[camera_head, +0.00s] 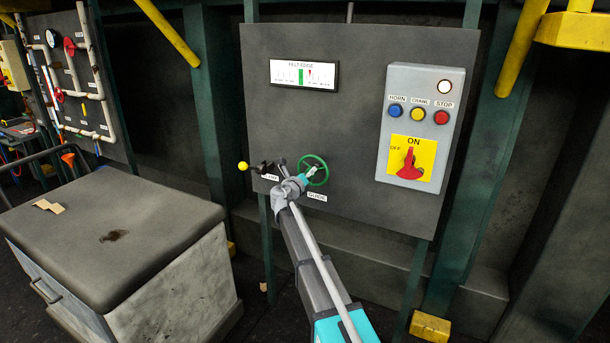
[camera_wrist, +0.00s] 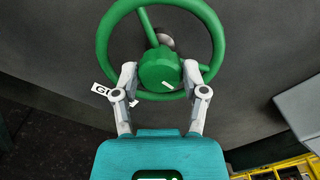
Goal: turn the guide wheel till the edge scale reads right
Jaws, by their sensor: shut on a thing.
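The green guide wheel (camera_head: 325,164) is on the lower part of the grey panel, with its "GUIDE" label just below. In the wrist view the wheel (camera_wrist: 103,40) fills the top middle. My gripper (camera_wrist: 160,72) is shut on the wheel's green hub, one finger on each side; it reaches the wheel from below in the head view (camera_head: 305,175). The edge scale (camera_head: 290,82), titled "FELT EDGE", is on the panel above. Its red pointer (camera_head: 310,70) stands to the right of the green band (camera_head: 301,77). My gripper hides part of the wheel's lower left.
A lever with a yellow knob (camera_head: 243,166) sticks out close left of the wheel. A control box (camera_head: 440,80) with buttons and a red ON/OFF switch (camera_head: 411,163) is at right. A grey cabinet (camera_head: 180,215) stands at lower left, a yellow block (camera_head: 430,327) on the floor.

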